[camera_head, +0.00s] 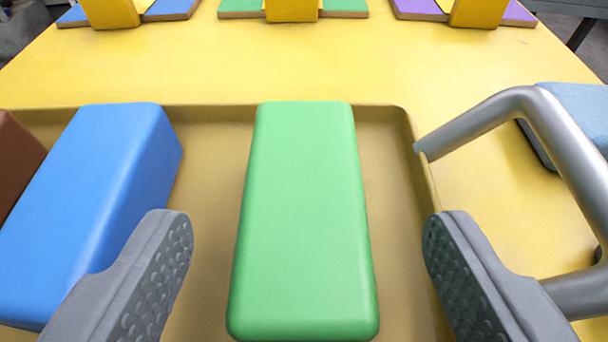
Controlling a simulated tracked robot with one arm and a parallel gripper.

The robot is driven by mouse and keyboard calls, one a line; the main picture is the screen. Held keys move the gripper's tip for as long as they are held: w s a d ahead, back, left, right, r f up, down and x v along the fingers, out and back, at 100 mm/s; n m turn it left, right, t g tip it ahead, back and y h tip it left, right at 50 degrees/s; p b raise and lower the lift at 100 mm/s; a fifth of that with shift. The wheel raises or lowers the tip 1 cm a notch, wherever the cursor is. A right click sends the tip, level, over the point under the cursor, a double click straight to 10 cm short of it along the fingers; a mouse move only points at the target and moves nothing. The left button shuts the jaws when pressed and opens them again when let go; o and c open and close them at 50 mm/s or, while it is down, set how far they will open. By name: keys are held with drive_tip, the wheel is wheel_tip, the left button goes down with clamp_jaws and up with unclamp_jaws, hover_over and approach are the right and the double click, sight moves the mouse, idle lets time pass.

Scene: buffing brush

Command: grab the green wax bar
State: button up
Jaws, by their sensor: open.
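The green wax bar (303,215) lies lengthwise in a shallow tan tray (394,200), in the middle of the view. My gripper (307,240) is open, with one grey finger on each side of the bar's near half. There is a gap between each finger and the bar, and nothing is held. The left finger overlaps the blue bar in the picture. The right finger is in front of the tray's right wall. How far the fingertips are above the tray floor I cannot tell.
A blue bar (100,195) lies left of the green one, with a brown bar (15,160) at the left edge. A grey metal handle (520,105) rises at the tray's right, near a light blue block (580,110). Coloured boards with yellow blocks stand at the back. The yellow table (300,62) between is clear.

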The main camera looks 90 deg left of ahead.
sight(305, 256)
drive_tip(key=x, duration=0.2)
drive_tip(key=b+x, duration=0.1)
drive_tip(key=shift+s+a+f, duration=0.1)
drive_tip(key=shift+a+f, duration=0.15)
drive_tip(key=shift+f, duration=0.15)
drive_tip(key=shift+a+f, duration=0.25)
drive_tip(key=shift+a, duration=0.35)
drive_tip(key=c, duration=1.2)
